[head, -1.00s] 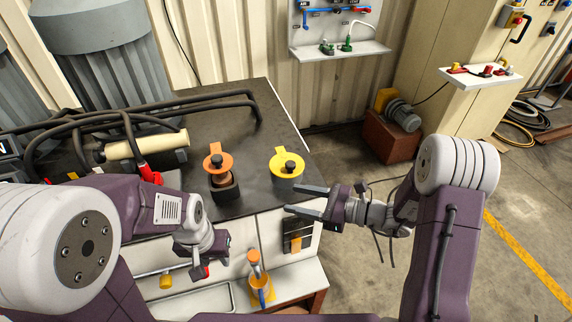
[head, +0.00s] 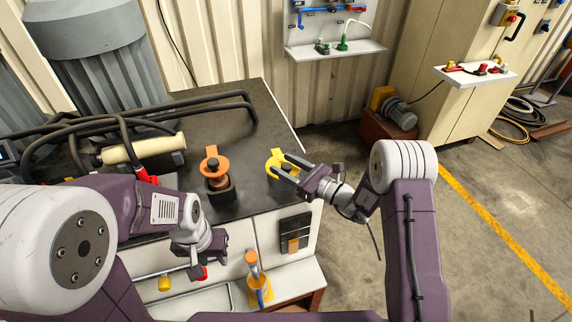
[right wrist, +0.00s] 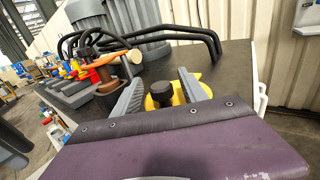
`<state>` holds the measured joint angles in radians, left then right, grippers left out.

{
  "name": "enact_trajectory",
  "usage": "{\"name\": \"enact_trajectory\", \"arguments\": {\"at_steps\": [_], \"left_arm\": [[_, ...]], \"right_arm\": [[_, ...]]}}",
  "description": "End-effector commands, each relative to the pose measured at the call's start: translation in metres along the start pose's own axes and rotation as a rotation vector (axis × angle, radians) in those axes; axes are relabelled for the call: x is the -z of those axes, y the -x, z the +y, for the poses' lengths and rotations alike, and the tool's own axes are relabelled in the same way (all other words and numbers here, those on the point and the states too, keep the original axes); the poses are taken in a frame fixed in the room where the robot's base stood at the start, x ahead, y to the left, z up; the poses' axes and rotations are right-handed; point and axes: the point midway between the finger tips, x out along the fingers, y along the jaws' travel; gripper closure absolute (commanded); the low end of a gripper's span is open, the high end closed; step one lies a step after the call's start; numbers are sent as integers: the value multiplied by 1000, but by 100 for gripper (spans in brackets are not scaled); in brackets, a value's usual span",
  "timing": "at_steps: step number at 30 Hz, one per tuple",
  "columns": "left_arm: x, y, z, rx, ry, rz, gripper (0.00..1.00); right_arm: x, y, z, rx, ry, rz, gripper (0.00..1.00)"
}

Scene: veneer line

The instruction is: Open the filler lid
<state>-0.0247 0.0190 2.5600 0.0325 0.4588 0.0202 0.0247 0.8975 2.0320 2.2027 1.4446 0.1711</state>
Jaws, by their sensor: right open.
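A yellow lid (head: 274,157) with a tab sits on a dark round pot at the right end of the black bench top; its black knob (right wrist: 160,93) shows in the right wrist view. My right gripper (head: 279,162) is open. In the right wrist view its two fingers (right wrist: 161,77) lie on either side of the knob, with gaps visible. I cannot tell whether they touch the lid.
Black hoses (head: 120,118) and a cream roller (head: 145,148) lie on the left of the bench top (head: 235,135). A red handle (head: 146,175) lies near the front. An orange-topped bottle (head: 252,260) stands on the low shelf.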

Motion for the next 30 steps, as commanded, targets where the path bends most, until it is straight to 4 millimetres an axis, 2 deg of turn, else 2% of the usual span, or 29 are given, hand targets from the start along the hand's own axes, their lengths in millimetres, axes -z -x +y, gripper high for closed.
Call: {"name": "enact_trajectory", "arguments": {"at_steps": [4, 5, 9, 10, 30], "left_arm": [[0, 0, 0, 0, 0, 0, 64], [0, 0, 0, 0, 0, 0, 64], [0, 0, 0, 0, 0, 0, 64], [0, 0, 0, 0, 0, 0, 64], [0, 0, 0, 0, 0, 0, 64]], "right_arm": [[0, 0, 0, 0, 0, 0, 50], [0, 0, 0, 0, 0, 0, 55], [0, 0, 0, 0, 0, 0, 94], [0, 0, 0, 0, 0, 0, 100], [0, 0, 0, 0, 1, 0, 100]]}}
